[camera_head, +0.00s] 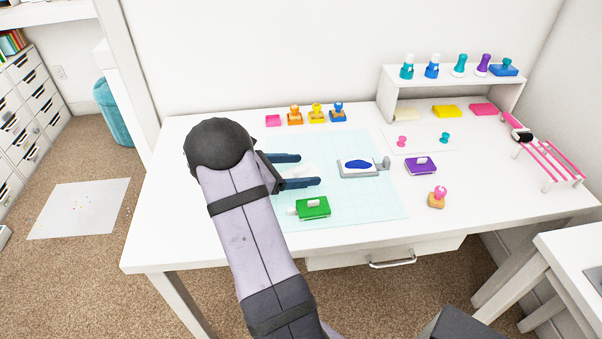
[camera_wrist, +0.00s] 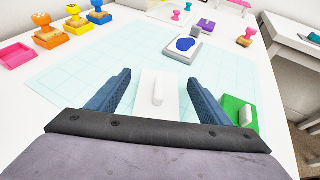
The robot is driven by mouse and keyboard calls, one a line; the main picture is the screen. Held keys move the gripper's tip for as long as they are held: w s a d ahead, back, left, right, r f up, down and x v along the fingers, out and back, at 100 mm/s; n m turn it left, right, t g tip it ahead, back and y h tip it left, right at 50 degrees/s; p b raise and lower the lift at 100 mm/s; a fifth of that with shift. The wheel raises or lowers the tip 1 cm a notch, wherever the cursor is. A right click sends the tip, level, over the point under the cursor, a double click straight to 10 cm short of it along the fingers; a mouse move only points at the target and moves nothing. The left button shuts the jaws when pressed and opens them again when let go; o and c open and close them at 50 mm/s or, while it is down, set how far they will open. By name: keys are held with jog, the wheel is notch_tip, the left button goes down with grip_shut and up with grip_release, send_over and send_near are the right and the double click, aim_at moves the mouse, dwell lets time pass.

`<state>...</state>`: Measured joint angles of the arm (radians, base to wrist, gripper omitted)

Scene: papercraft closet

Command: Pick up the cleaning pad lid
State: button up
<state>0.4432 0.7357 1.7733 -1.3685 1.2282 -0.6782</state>
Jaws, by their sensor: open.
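A white, flat rectangular lid with a raised white handle (camera_wrist: 158,92), which looks like the cleaning pad lid, lies on the pale teal grid mat (camera_head: 365,205). In the wrist view it sits between my two blue fingers, with a gap on each side. In the head view my gripper (camera_head: 310,169) is low over the mat, and the arm and fingers hide most of the lid. My gripper (camera_wrist: 158,76) is open and holds nothing. I cannot tell how far the fingertips are above the mat.
A green block with a white handle (camera_head: 313,208) lies close, nearer the table's front edge. A grey tray with a blue patch (camera_head: 358,166) lies right of the fingers, and a purple pad (camera_head: 421,166) beyond it. Several stamps (camera_head: 317,113) line the back.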

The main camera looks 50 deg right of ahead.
aim_at(301, 169)
jog(key=shift+d+f, duration=0.1)
jog(key=shift+d, duration=0.1)
jog(key=c, duration=1.1)
notch_tip(301, 169, up, 10)
jog(key=shift+r+p, duration=0.1)
jog(key=shift+p, duration=0.2)
jog(key=shift+a, duration=0.1)
